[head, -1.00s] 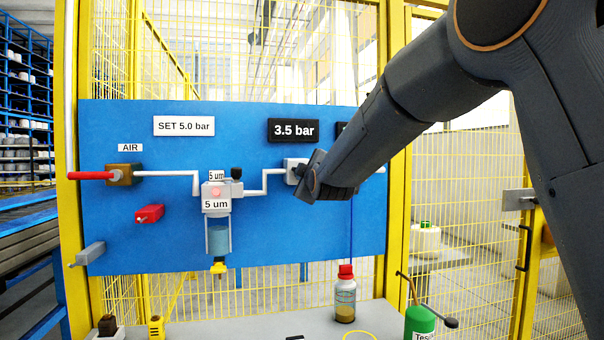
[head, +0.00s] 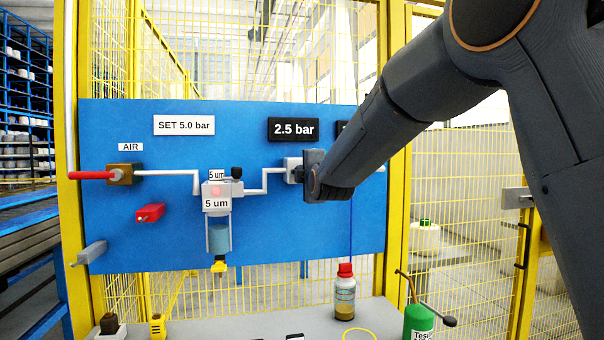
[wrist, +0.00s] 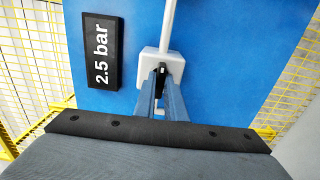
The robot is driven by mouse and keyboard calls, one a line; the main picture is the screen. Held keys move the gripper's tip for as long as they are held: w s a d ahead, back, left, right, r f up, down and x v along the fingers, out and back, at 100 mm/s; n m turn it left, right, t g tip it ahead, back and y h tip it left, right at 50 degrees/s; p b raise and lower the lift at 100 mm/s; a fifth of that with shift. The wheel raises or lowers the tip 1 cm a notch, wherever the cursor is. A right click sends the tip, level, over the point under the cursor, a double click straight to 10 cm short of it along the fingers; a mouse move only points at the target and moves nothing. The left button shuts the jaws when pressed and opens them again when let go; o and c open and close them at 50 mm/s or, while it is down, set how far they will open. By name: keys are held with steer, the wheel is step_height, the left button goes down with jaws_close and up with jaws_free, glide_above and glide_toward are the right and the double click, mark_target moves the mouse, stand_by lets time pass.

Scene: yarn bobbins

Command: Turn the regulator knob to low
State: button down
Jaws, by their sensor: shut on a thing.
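The regulator is a white block (head: 291,164) on the blue panel, joined to a white pipe on its left. In the wrist view its white body (wrist: 151,59) shows past my fingers. My gripper (head: 304,172) is at the regulator, and in the wrist view its two fingers (wrist: 161,86) are closed on the dark regulator knob (wrist: 161,72). The knob is mostly hidden by the fingers. The black display (head: 293,129) above reads 2.5 bar, and it also shows sideways in the wrist view (wrist: 101,54). A white sign (head: 184,126) reads SET 5.0 bar.
Left of the regulator are a 5 um filter (head: 217,215), a red-handled AIR valve (head: 122,174) and a red block (head: 150,212). Below, a red-capped bottle (head: 345,293) and a green canister (head: 419,323) stand on the grey bench. A second display is partly hidden behind my arm.

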steer(key=c, duration=1.8)
jaws_free()
steer(key=shift+s, duration=0.1)
steer(key=shift+b+v, duration=0.9)
steer(key=shift+v, duration=2.9)
